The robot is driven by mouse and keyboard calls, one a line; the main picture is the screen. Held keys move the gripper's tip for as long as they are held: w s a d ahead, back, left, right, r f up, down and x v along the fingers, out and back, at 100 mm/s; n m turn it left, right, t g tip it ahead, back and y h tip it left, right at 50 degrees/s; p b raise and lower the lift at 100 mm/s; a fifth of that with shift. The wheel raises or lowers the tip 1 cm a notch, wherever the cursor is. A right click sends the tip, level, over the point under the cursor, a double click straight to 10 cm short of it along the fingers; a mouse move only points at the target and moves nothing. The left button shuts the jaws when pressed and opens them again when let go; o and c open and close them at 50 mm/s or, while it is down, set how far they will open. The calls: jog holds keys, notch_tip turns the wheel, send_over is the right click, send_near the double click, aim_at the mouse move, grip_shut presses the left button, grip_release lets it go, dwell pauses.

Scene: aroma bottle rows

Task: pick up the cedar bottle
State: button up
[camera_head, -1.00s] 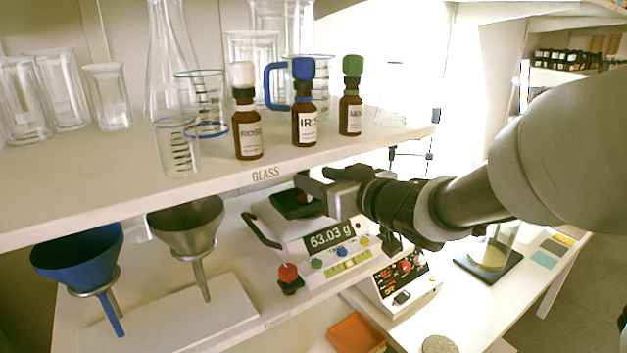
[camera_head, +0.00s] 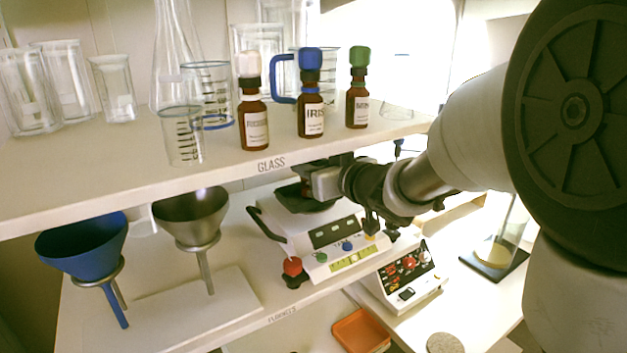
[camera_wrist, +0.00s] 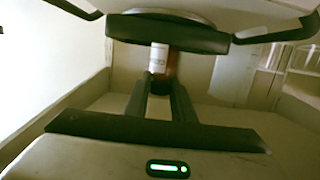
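My gripper (camera_head: 312,182) reaches under the upper shelf, over the black pan of the balance (camera_head: 318,232). In the wrist view its two dark fingers (camera_wrist: 163,86) close in on both sides of a small brown bottle (camera_wrist: 172,66) with a white label. The fingers appear to touch it. I cannot read its label, and the fingers hide part of it. In the head view my gripper hides most of this bottle, so I cannot tell whether it rests on the pan.
On the shelf edge (camera_head: 271,165) above stand a white-capped bottle (camera_head: 255,125), a blue-capped IRIS bottle (camera_head: 311,118), a green-capped bottle (camera_head: 357,108) and glassware. Funnels (camera_head: 84,246) stand at left. A second instrument (camera_head: 405,275) stands at right.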

grip_shut()
